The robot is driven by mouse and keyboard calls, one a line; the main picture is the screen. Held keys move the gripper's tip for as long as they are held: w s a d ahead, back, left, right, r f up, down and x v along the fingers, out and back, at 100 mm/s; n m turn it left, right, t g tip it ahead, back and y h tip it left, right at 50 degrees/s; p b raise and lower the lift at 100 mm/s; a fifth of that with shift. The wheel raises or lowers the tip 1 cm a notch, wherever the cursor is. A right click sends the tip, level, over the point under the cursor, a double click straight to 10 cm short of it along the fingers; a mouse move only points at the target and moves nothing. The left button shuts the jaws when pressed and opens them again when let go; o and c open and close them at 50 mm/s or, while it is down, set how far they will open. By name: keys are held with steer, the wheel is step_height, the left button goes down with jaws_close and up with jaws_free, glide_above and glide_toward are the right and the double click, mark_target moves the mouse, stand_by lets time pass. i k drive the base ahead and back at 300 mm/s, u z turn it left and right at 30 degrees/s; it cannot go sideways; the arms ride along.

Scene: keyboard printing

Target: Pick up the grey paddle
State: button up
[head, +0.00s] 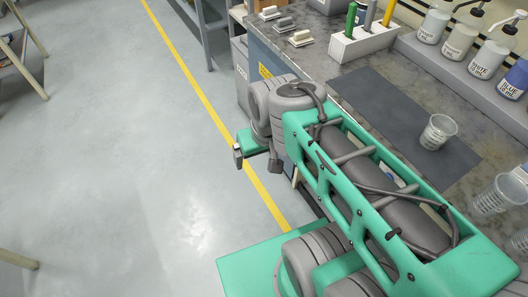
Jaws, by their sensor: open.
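The grey paddle (370,14) stands upright in a white holder block (362,45) on the counter, between a green paddle (351,17) and a yellow paddle (388,13). Its top runs to the upper edge of the head view and its lower end is hidden in the holder. My gripper (256,158) is left of the counter, over the floor side, well apart from the paddle. It is open and seems empty, though my arm partly hides it.
A dark mat (390,105) bears a clear cup (438,132). More clear cups (498,195) stand at the right. Several ink bottles (433,25) line a raised shelf at the back. Small handled blocks (301,38) lie left of the holder.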

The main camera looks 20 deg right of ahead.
mark_target(372, 4)
steer(key=z, duration=1.25)
